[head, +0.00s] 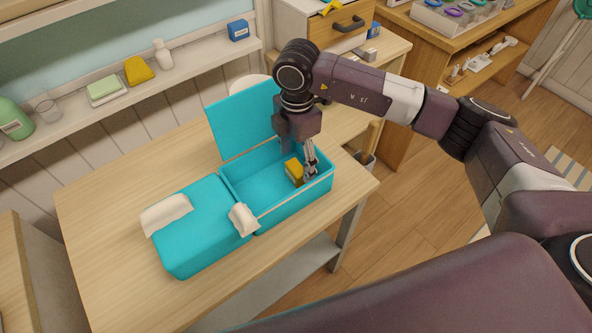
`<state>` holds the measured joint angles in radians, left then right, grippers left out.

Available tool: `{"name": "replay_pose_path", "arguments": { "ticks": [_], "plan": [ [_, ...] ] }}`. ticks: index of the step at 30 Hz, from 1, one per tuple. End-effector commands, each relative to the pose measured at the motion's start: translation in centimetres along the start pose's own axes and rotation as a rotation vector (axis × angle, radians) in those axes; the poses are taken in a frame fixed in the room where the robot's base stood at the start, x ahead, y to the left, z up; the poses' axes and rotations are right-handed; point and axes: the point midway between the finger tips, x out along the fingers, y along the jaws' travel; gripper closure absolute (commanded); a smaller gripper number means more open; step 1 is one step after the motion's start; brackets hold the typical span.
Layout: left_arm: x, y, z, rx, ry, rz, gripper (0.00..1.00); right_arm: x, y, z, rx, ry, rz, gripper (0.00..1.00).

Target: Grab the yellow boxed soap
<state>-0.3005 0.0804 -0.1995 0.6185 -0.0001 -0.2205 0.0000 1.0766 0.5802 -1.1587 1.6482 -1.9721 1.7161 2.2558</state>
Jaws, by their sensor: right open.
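My right gripper (311,172) reaches down into this compartment from above. Its fingers are just to the right of the soap, and the soap's right side is partly covered by them. The fingers are open; whether one touches the soap I cannot tell. The compartment's lid (243,122) stands raised at the back. My left gripper is not in view.
The left turquoise box (202,228) is closed, with white cloths (166,214) over it. The wooden table (105,203) has free room at left. A shelf behind holds a yellow sponge (139,70), green soap (104,88), a white bottle (162,54) and a blue box (238,30).

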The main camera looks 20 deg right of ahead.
Motion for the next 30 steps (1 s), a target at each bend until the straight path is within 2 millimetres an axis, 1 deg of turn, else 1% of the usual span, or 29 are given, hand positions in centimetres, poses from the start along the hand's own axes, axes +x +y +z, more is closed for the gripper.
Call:
{"name": "replay_pose_path", "arguments": {
  "ticks": [1, 3, 7, 10, 16, 27, 29, 30],
  "plan": [
    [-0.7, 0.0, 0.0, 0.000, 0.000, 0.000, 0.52, 0.6, -0.1, 0.0, 0.001, -0.001, -0.004, 0.36],
    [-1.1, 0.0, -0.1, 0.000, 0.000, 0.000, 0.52, 1.7, -0.1, -0.1, 0.001, 0.000, -0.005, 0.36],
    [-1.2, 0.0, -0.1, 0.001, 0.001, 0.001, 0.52, 3.4, 0.0, -0.1, 0.002, 0.001, -0.002, 0.36],
    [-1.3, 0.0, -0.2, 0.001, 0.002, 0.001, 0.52, 4.0, 0.0, -0.1, 0.000, -0.001, -0.001, 0.36],
    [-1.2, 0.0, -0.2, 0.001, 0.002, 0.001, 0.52, 4.1, 0.0, -0.1, 0.000, -0.001, 0.000, 0.36],
    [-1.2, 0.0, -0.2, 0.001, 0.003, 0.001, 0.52, 4.0, 0.0, -0.1, 0.000, 0.000, 0.000, 0.77],
    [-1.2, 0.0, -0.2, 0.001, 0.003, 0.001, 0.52, 4.0, 0.0, -0.1, 0.000, 0.000, 0.001, 0.83],
    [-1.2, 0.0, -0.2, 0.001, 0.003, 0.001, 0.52, 4.0, 0.1, -0.1, 0.000, 0.000, 0.001, 0.83]
  ]
}}
